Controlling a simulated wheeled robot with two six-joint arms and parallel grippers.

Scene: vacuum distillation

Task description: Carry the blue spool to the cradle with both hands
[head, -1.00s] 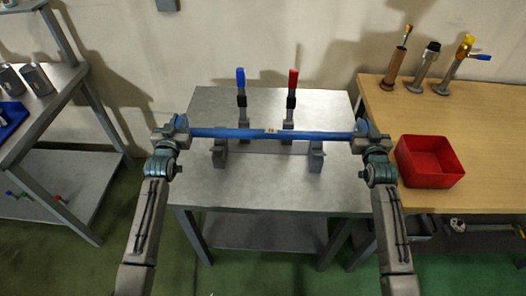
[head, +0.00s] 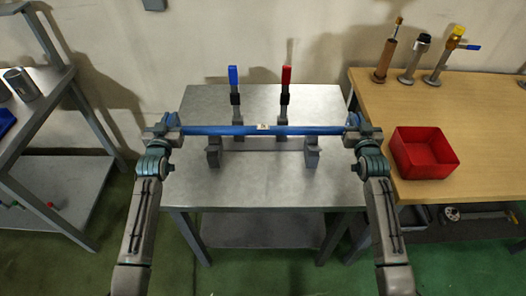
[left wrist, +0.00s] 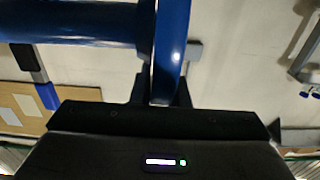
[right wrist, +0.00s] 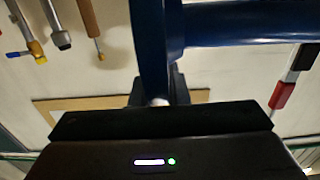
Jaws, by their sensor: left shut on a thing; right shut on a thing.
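The blue spool (head: 225,130) is a long level bar with a flange at each end and a small pale label near its middle. My left gripper (head: 166,127) is shut on its left flange, which also shows in the left wrist view (left wrist: 170,45). My right gripper (head: 357,127) is shut on its right flange, seen in the right wrist view (right wrist: 150,45). The grey cradle (head: 214,152) has two posts, the other one (head: 311,152) at right, on the metal table. In the head view the spool appears just beyond and above the posts; its height over them is hard to tell.
A blue-handled clamp (head: 233,78) and a red-handled clamp (head: 286,78) stand upright behind the spool. A red bin (head: 424,155) and several upright tools (head: 385,60) are on the wooden bench to the right. The front of the metal table (head: 265,190) is clear.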

